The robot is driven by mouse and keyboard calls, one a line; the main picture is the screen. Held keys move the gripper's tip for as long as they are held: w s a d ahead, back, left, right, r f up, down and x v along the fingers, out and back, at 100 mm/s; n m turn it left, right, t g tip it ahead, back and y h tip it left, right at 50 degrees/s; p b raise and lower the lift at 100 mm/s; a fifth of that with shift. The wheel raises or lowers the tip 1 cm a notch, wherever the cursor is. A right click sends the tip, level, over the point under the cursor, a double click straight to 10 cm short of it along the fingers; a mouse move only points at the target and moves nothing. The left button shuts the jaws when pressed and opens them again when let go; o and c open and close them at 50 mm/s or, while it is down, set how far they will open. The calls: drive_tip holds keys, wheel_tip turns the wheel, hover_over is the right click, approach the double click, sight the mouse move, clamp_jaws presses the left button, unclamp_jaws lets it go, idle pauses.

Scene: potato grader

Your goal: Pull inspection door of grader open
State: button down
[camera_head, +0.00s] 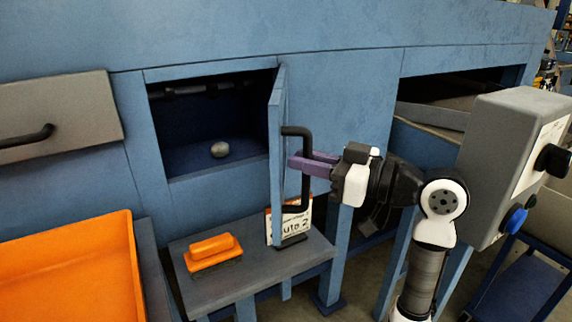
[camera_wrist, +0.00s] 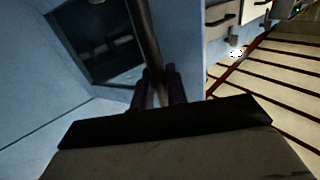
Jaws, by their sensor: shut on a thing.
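The blue inspection door (camera_head: 276,150) of the grader (camera_head: 250,35) stands swung well out on its right side, seen nearly edge-on in the head view. Its black bar handle (camera_head: 305,190) faces right. My gripper (camera_head: 312,164), with purple fingers, is shut on this handle near its upper half. In the wrist view the dark handle bar (camera_wrist: 145,40) runs down between the fingers (camera_wrist: 159,88).
A grey shelf (camera_head: 200,285) below the opening holds an orange brush (camera_head: 212,252) and a small sign (camera_head: 290,226) under the door. An orange tray (camera_head: 70,270) stands at left. A grey control box (camera_head: 515,165) stands right of my arm.

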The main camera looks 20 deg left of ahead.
drive_tip(key=shift+w+d, duration=0.35)
drive_tip(key=shift+d, duration=0.05)
drive_tip(key=shift+r, duration=0.1)
drive_tip(key=c, duration=1.5)
unclamp_jaws()
drive_tip(key=shift+a, duration=0.1)
wheel_tip(320, 180, up, 20)
drive_tip(key=shift+f+b, duration=0.1)
drive_tip(key=shift+b, duration=0.5)
